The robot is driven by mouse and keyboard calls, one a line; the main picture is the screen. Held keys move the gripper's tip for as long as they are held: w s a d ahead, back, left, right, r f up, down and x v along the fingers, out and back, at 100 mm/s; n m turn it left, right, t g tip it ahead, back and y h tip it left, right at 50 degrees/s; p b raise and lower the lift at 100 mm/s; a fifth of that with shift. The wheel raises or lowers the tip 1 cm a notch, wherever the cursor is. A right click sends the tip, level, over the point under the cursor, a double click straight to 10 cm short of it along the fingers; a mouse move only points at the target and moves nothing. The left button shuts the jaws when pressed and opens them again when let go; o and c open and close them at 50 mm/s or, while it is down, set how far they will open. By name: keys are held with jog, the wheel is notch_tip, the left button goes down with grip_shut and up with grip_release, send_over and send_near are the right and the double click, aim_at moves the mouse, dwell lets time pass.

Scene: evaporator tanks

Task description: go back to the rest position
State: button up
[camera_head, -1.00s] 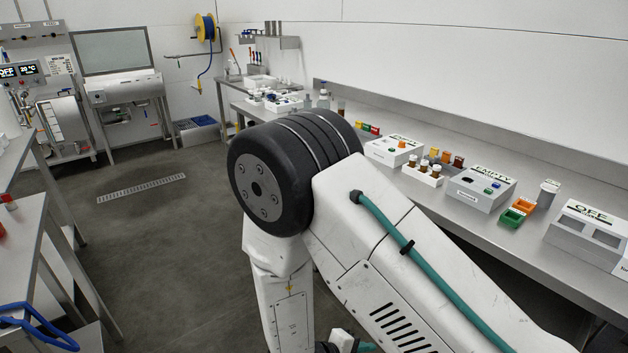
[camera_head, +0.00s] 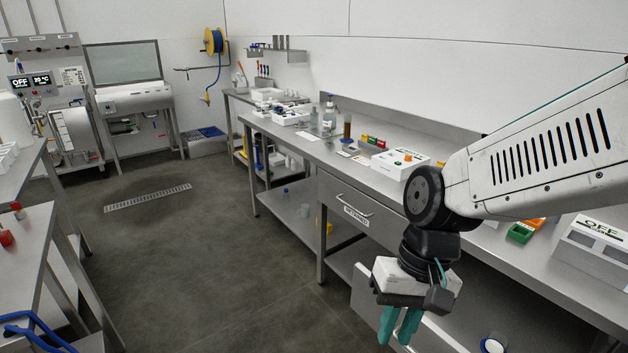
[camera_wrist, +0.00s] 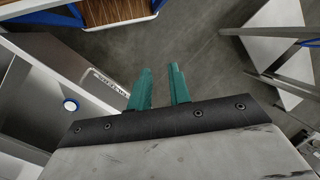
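My gripper (camera_head: 400,342) hangs in front of the long steel bench on the right, with its two green fingers pointing down. In the wrist view my gripper (camera_wrist: 160,86) shows a gap between the fingers and nothing in it. The fingers touch nothing that I can see. My arm reaches in from the right of the head view and hides part of the bench top.
The bench (camera_head: 291,136) has a shut drawer with a labelled front (camera_head: 340,199). A round white and blue item (camera_head: 492,345) lies low at the right; it also shows in the wrist view (camera_wrist: 70,105). Open floor (camera_head: 200,260) lies to the left.

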jog(key=s+d+r+t+h, duration=0.1)
jog(key=s+d+r, duration=0.2)
jog(key=d+r, duration=0.2)
jog(key=s+d+r+t+h, duration=0.1)
jog(key=s+d+r+t, duration=0.1)
jog(key=d+r, duration=0.3)
jog(key=s+d, duration=0.1)
jog(key=d, duration=0.3)
jog(key=shift+s+d+m+t, duration=0.15)
jog(key=shift+s+m+t, duration=0.15)
jog(key=shift+m, duration=0.1)
